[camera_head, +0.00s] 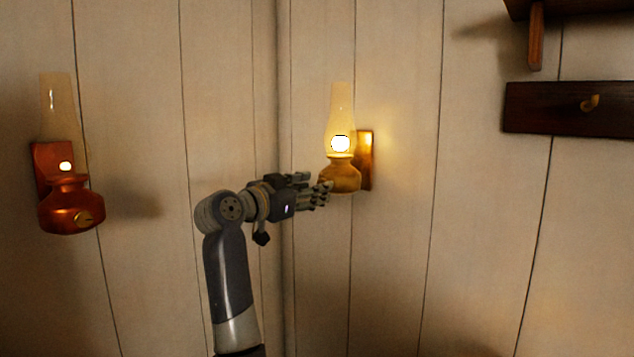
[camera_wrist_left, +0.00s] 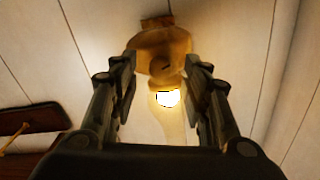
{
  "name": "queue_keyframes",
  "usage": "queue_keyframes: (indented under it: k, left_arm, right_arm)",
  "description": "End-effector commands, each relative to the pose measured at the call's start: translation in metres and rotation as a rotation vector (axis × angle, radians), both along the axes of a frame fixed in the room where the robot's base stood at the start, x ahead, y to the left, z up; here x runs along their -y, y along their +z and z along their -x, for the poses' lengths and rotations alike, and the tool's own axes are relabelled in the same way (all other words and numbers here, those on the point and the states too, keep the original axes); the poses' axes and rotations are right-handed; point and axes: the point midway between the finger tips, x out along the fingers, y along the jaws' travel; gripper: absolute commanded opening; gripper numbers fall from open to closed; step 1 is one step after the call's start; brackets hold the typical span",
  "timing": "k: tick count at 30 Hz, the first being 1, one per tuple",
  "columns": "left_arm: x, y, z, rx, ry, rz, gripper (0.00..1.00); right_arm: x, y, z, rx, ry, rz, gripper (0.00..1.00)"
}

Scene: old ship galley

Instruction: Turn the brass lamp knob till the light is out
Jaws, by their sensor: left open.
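The brass lamp (camera_head: 341,177) hangs on a wooden wall bracket near the corner. Its flame glows bright white inside the tall glass chimney (camera_head: 340,108), so it is lit. My left gripper (camera_head: 318,190) reaches in from the left with its fingers at the lower left of the lamp's body. In the left wrist view the lamp shows upside down, its brass body (camera_wrist_left: 158,44) between and beyond the open fingers (camera_wrist_left: 160,75). A small dark knob (camera_wrist_left: 165,68) shows on the body between the fingertips; I cannot tell whether they touch it. My right gripper is out of view.
A reddish copper lamp (camera_head: 70,210) with its own knob and a small white glow hangs on the left wall. A dark board with a brass hook (camera_head: 590,103) and a shelf are at the upper right. The wall below the brass lamp is clear.

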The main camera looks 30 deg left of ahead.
Motion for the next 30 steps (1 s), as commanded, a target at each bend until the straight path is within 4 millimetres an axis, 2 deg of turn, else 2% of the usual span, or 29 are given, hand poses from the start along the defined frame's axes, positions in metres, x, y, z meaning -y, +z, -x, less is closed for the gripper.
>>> queue_keyframes:
  k: [6, 15, 21, 30]
  left_arm:
    - [0.002, 0.001, -0.019, 0.001, 0.0, 0.001, 0.43]
    - [0.001, 0.0, -0.021, 0.0, 0.001, -0.001, 0.43]
    - [0.001, 0.0, -0.021, 0.0, 0.001, -0.001, 0.0]
    - [0.002, 0.0, -0.021, -0.002, 0.001, 0.015, 0.0]
  right_arm:
    - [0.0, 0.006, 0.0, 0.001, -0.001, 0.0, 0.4]
    - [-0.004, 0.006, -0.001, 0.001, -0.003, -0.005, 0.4]
    - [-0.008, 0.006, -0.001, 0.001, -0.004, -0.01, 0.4]
    - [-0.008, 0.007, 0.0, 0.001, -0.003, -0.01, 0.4]
